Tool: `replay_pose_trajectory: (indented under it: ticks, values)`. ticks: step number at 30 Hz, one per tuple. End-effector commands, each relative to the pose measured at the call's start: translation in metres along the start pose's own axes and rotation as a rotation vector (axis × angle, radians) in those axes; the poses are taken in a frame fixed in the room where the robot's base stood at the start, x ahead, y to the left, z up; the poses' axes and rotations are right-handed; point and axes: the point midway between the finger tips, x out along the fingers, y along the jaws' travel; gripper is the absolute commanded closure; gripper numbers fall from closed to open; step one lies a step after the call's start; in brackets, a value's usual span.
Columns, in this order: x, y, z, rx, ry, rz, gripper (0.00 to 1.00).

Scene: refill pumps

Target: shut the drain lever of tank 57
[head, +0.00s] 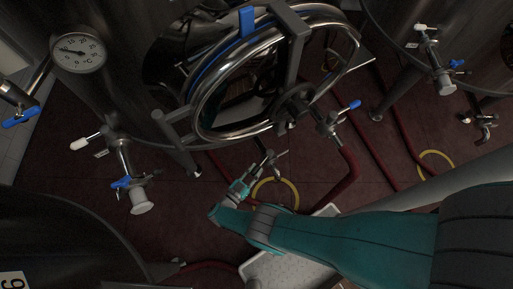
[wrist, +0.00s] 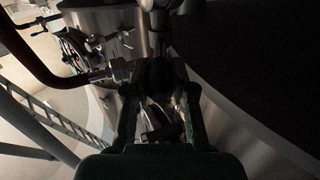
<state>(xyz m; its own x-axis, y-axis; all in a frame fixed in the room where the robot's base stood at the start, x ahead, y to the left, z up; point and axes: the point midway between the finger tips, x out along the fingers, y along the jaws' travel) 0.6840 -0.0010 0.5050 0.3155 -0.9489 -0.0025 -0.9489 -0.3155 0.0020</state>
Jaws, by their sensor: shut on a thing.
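The large steel tank (head: 140,95) with the round door stands in the middle of the head view; no number 57 is readable on it. A small metal drain valve (head: 271,160) shows low beneath the door. My gripper (head: 241,187) is just below and left of this valve. In the wrist view my gripper (wrist: 160,112) has its dark fingers on either side of a small thing, which I take for the drain lever (wrist: 158,116). The fingers and shadow hide most of the lever, so its angle cannot be told.
A blue-handled valve (head: 334,124) with a red hose (head: 346,175) is right of the drain. A sampling valve (head: 123,158) juts out at left. A yellow ring (head: 291,186) and a white tray (head: 280,271) are on the floor. Another tank (head: 60,235) fills the lower left.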

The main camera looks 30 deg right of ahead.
Motion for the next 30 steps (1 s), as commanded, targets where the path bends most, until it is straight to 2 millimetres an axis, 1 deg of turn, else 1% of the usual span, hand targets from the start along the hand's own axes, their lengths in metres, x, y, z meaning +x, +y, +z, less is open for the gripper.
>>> replay_pose_trajectory:
  ticks: [1, 6, 18, 19, 20, 21, 30]
  values:
    - [-0.0023, -0.0032, -0.0027, 0.006, 0.004, 0.000, 1.00]
    - [-0.0054, -0.0022, -0.0030, 0.007, 0.005, 0.007, 1.00]
    - [-0.0053, -0.0014, -0.0034, 0.007, 0.007, 0.010, 1.00]
    - [-0.0052, -0.0013, -0.0033, 0.007, 0.007, 0.010, 0.68]
    - [-0.0052, -0.0011, -0.0032, 0.006, 0.007, 0.010, 0.60]
    - [-0.0051, -0.0007, -0.0029, 0.006, 0.007, 0.010, 0.50]
    - [-0.0051, 0.0007, -0.0015, 0.003, 0.003, 0.010, 0.50]
